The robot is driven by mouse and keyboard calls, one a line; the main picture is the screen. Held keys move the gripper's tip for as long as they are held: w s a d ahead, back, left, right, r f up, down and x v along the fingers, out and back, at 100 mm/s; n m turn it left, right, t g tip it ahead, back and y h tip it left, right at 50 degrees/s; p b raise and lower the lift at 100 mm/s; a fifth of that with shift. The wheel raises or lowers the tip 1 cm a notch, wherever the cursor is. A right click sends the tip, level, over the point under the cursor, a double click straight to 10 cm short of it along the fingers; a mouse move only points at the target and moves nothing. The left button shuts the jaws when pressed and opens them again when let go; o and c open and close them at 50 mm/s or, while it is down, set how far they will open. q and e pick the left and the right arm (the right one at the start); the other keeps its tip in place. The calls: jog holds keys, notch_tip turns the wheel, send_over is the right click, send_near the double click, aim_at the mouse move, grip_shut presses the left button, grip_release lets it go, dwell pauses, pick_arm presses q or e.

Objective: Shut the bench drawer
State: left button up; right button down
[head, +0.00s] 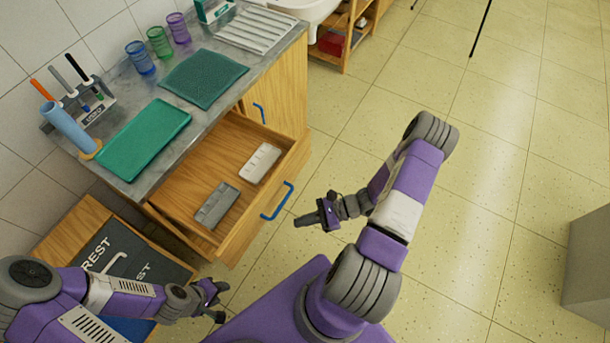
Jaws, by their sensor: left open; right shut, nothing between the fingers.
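The bench drawer (187,187) is pulled out from the wooden bench under a grey worktop. Its front has a blue handle (277,201). Inside the drawer lie a white palette (260,163) and a grey palette (216,205). My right gripper (301,221) is shut and empty, in the air a little right of the blue handle and apart from it. My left gripper (220,301) is open and empty, in front of the drawer's near left corner, not touching it.
On the worktop (225,117) are a green tray (145,138), a dark green mat (203,78), several coloured cups and a tool holder (92,110). A dark sign board (120,250) leans below left. A grey block (588,262) stands far right. The tiled floor between is clear.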

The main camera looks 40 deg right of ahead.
aim_at(297, 164)
jog(key=w+d+r+m+t+h+b, duration=0.1)
jog(key=d+m+t+h+b, duration=0.2)
jog(key=d+m+t+h, duration=0.95)
jog(key=w+n+y+b, duration=0.1)
jog(key=w+y, duration=0.1)
jog(key=w, duration=0.2)
jog(key=w+n+g+y, duration=0.1)
jog(key=w+n+y, duration=0.1)
jog(key=w, duration=0.2)
jog(key=w+a+n+g+y+b, duration=0.1)
jog(key=w+y, duration=0.1)
jog(key=w, duration=0.2)
jog(key=shift+b, duration=0.35)
jog(key=shift+w+a+r, duration=0.1)
jog(key=shift+w, duration=0.35)
